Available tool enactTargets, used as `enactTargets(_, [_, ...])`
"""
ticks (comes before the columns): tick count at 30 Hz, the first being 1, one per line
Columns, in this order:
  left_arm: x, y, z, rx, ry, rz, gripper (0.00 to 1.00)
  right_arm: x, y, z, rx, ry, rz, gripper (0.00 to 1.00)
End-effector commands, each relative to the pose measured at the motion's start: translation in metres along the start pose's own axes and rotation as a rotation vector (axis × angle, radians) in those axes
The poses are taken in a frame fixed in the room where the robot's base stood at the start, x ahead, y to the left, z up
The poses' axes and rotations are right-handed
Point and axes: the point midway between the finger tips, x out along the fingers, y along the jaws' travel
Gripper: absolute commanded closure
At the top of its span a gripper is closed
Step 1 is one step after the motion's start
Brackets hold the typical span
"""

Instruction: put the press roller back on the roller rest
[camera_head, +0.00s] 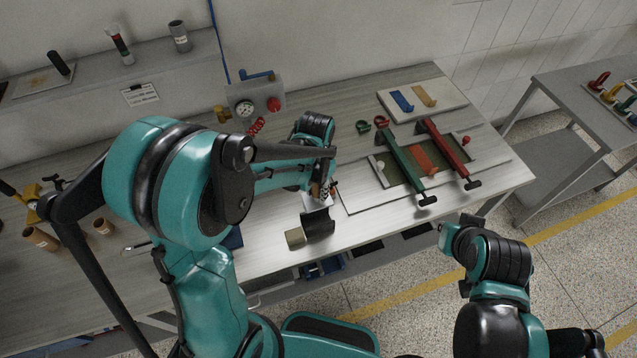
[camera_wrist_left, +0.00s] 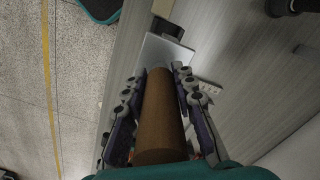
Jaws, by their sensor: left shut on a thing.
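My left gripper (camera_head: 326,188) is above the front part of the workbench, its fingers mostly hidden by my arm. In the left wrist view its fingers (camera_wrist_left: 160,90) are shut on both sides of a brown cylinder (camera_wrist_left: 162,125), which looks like the press roller's handle. A pale flat plate (camera_wrist_left: 165,52) shows past the cylinder's far end. Beyond it is a dark curved piece (camera_head: 319,224) with a tan cylindrical part (camera_head: 295,238) at its left. I cannot tell which of these belong to the roller and which to the roller rest. My right gripper (camera_head: 455,235) is off the bench's front edge.
A board with a green bar (camera_head: 401,162) and a red bar (camera_head: 446,152) lies to the right. A gauge box (camera_head: 254,98) stands behind. Brown tubes (camera_head: 40,238) stand at left. Bare bench lies between the gripper and the board.

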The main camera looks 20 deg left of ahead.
Motion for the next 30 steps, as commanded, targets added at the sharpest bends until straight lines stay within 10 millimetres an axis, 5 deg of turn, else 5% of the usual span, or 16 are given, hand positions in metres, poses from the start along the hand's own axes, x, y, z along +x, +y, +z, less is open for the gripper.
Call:
enactTargets(11, [0.005, 0.000, 0.001, 0.000, 0.000, 0.000, 1.00, 0.006, 0.000, 0.004, 0.000, 0.000, 0.000, 1.00])
enactTargets(30, [0.058, 0.000, 0.001, 0.000, 0.000, 0.000, 1.00, 0.044, 0.000, 0.031, 0.000, 0.000, 0.000, 1.00])
